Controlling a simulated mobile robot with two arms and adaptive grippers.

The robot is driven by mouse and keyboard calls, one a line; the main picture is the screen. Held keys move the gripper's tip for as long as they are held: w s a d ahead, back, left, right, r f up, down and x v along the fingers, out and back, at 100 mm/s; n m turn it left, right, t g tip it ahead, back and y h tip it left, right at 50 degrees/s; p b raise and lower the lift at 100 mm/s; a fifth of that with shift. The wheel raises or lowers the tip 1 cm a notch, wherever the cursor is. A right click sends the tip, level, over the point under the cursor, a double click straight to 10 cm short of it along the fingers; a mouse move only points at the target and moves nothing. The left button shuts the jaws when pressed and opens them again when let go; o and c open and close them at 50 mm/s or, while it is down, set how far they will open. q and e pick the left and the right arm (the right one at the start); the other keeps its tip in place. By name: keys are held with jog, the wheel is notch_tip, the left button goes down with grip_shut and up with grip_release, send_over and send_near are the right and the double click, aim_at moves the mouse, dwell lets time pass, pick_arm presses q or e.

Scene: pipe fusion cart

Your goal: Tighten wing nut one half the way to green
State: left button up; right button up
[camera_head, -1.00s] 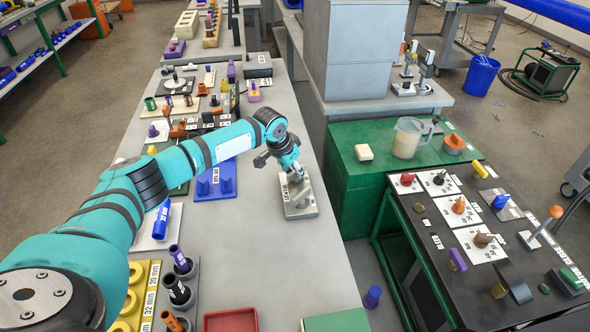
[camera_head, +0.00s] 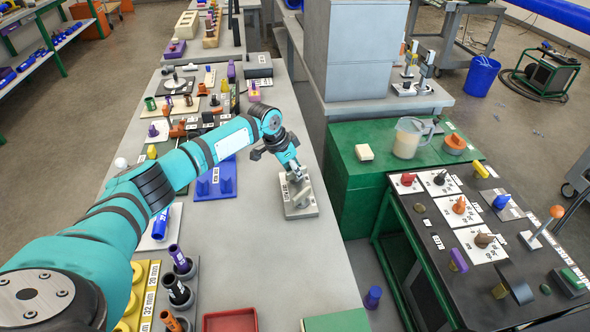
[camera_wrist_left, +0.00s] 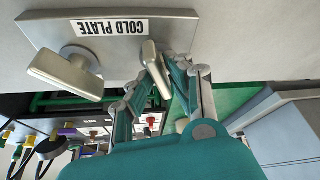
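The grey plate labelled "COLD PLATE" (camera_wrist_left: 45,25) lies on the long grey table; it also shows in the head view (camera_head: 303,212). It carries two metal wing nuts. One wing nut (camera_wrist_left: 68,74) stands free on the left in the left wrist view. The other wing nut (camera_wrist_left: 158,82) is between the fingers of my left gripper (camera_wrist_left: 162,60). The fingers close in at their tips around its wing. In the head view my left gripper (camera_head: 294,174) points down at the far part of the plate. No green mark is clear on the plate. My right gripper is not in view.
A blue stand (camera_head: 215,188) is left of the plate. A red tray (camera_head: 230,320) and a green block (camera_head: 336,321) are at the near end. Bare table surrounds the plate. A green cabinet (camera_head: 352,205) and a black cart (camera_head: 440,240) stand to the right.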

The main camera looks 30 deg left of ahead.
pick_arm(q)
jog(key=o, duration=0.3)
jog(key=shift+r, duration=0.1)
jog(key=v, duration=1.2)
jog(key=shift+s, duration=0.1)
